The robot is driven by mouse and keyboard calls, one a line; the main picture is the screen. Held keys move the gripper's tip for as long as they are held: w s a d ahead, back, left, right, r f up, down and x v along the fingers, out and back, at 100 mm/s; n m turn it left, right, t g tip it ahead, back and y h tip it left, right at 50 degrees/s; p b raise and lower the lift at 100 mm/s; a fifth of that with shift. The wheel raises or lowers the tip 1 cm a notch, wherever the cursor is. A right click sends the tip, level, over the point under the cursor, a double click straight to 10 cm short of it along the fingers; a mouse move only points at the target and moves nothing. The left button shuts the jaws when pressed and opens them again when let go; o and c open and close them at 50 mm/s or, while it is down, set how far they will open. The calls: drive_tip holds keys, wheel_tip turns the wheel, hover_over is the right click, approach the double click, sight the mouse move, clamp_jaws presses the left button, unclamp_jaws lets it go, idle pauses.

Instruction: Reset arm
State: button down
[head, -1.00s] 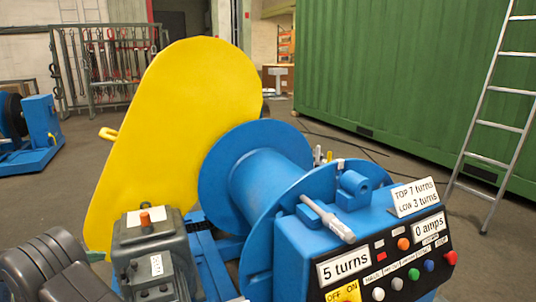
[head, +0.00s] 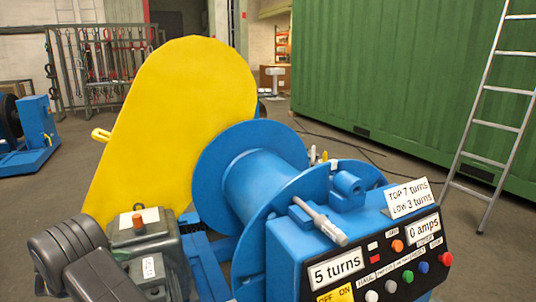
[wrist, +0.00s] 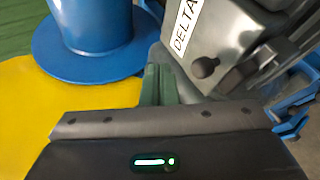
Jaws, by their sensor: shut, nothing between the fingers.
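My arm (head: 72,255) shows at the lower left of the head view, dark grey, beside the motor. My gripper's green fingers (wrist: 158,75) are together and empty in the wrist view, pointing away from the dark wrist body. They lie beside the grey motor housing labelled DELTA (wrist: 215,45); I cannot tell whether they touch it. In the head view the motor (head: 145,240) is partly hidden behind my arm. The yellow chain guard (head: 180,120) stands upright behind it, next to the blue drum (head: 255,180).
A blue control box (head: 300,245) with buttons and signs reading 5 turns, 0 amps, and TOP 7, LOW 3 turns stands at the lower right. A ladder (head: 487,120) leans by the green container (head: 400,70). Open floor (head: 60,195) lies left of the guard.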

drive_tip(key=w+d+r+m+g+y+p, duration=0.1)
drive_tip(key=w+d+r+g+y+p, duration=0.1)
drive_tip(key=d+y, duration=0.4)
drive_tip(key=w+d+r+m+g+y+p, duration=0.2)
drive_tip(key=w+d+y, duration=0.4)
drive_tip(key=d, duration=0.4)
drive_tip(key=shift+d+r+g+p, duration=0.35)
drive_tip(key=shift+r+g+p, duration=0.4)
drive_tip(key=shift+g+p, duration=0.5)
drive_tip(key=shift+d, duration=0.1)
